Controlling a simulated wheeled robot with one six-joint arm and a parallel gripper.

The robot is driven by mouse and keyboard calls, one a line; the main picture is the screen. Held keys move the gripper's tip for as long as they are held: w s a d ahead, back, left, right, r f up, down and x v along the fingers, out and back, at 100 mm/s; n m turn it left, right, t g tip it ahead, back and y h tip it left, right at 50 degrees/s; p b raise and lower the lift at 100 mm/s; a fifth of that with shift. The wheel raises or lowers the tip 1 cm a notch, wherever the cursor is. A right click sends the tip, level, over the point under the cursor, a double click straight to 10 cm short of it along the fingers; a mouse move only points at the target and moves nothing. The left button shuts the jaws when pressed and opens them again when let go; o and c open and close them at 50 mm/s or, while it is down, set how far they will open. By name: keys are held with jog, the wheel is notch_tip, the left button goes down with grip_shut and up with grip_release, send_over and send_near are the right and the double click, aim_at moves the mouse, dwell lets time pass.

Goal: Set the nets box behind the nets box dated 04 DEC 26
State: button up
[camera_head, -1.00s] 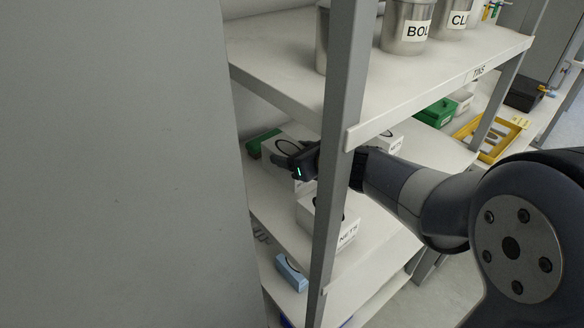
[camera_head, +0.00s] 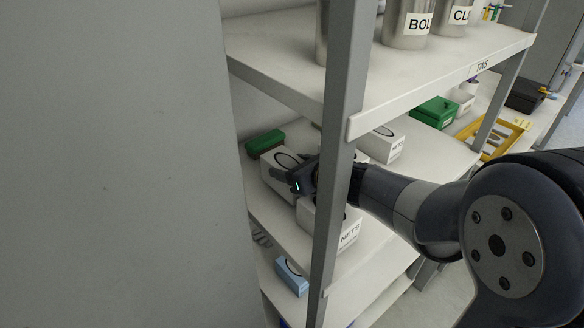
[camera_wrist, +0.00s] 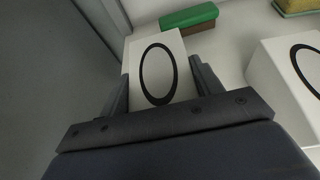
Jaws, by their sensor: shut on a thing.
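My gripper (camera_head: 292,182) is shut on a white nets box (camera_head: 278,160) with a black oval on top. In the wrist view the held box (camera_wrist: 158,68) sits between the two fingers (camera_wrist: 160,88). It is behind another white nets box (camera_head: 348,234), whose label reads NETS and whose date is too small to read. The gripper and the shelf post hide part of both boxes. I cannot tell whether the held box touches the shelf or the front box.
A grey shelf post (camera_head: 338,170) stands before my arm, and an upper shelf (camera_head: 300,50) with tins is above. Another white box (camera_head: 386,146) stands to the right. A light blue box (camera_head: 291,275) is on the shelf below.

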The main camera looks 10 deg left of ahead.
jog(key=o, duration=0.7)
jog(key=shift+f, duration=0.35)
jog(key=shift+c, duration=0.2)
jog(key=o, duration=0.4)
jog(key=shift+s+f, duration=0.1)
jog(key=shift+f, duration=0.1)
jog(key=shift+o, duration=0.2)
jog(key=shift+d+r+p, duration=0.15)
jog(key=shift+r+p, duration=0.75)
jog(key=p+v, duration=0.1)
jog(key=v, duration=1)
jog(key=shift+d+r, duration=0.15)
jog(key=shift+r, duration=0.05)
jog(key=shift+s+d, duration=0.1)
jog(key=shift+s, duration=0.05)
